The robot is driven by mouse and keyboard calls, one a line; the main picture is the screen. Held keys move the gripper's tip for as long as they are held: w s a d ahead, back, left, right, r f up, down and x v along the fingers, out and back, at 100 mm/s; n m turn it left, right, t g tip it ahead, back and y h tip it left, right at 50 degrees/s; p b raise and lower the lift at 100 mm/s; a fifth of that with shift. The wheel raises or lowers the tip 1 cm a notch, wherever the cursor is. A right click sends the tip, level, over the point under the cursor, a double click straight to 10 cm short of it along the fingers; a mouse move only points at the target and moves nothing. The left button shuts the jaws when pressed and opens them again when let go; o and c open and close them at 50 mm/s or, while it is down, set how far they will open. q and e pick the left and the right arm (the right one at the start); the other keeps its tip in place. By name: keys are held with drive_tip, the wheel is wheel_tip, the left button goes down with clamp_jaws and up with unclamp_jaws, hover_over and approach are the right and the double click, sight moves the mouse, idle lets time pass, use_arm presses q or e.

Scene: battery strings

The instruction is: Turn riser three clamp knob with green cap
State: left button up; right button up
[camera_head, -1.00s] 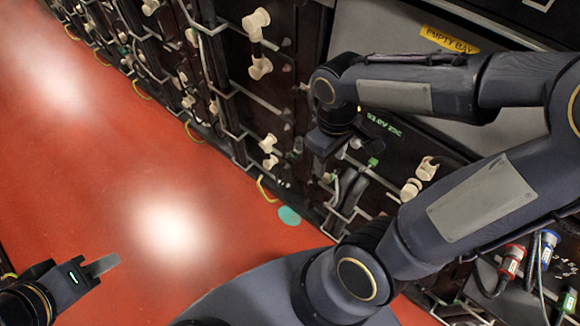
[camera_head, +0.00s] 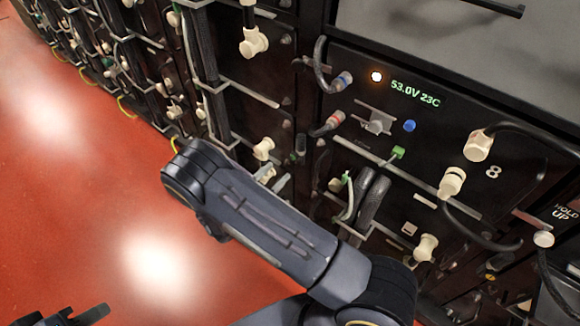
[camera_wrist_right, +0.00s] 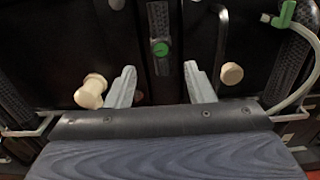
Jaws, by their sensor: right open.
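A dark knob with a round green cap (camera_wrist_right: 160,48) sits on a black vertical strip in the right wrist view. My right gripper (camera_wrist_right: 160,90) is open, its two pale fingers (camera_wrist_right: 122,88) apart. The knob lies beyond the fingertips and between them in the picture, with nothing held. In the head view the right gripper (camera_head: 275,180) is low at the rack front, partly hidden by my arm. I cannot surely pick out the green-capped knob there. My left gripper (camera_head: 92,316) shows only partly at the bottom left edge, over the floor.
In the right wrist view, cream knobs stand left (camera_wrist_right: 91,91) and right (camera_wrist_right: 231,74) of the fingers, and a pale tube with a green elbow (camera_wrist_right: 285,14) curves at the right. A lit display (camera_head: 415,92) is on the rack. The red floor (camera_head: 90,190) is clear.

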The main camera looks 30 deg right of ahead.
sight(293, 158)
drive_tip(key=x, duration=0.7)
drive_tip(key=shift+d, duration=0.25)
drive_tip(key=shift+b, duration=0.3)
drive_tip(key=c, duration=1)
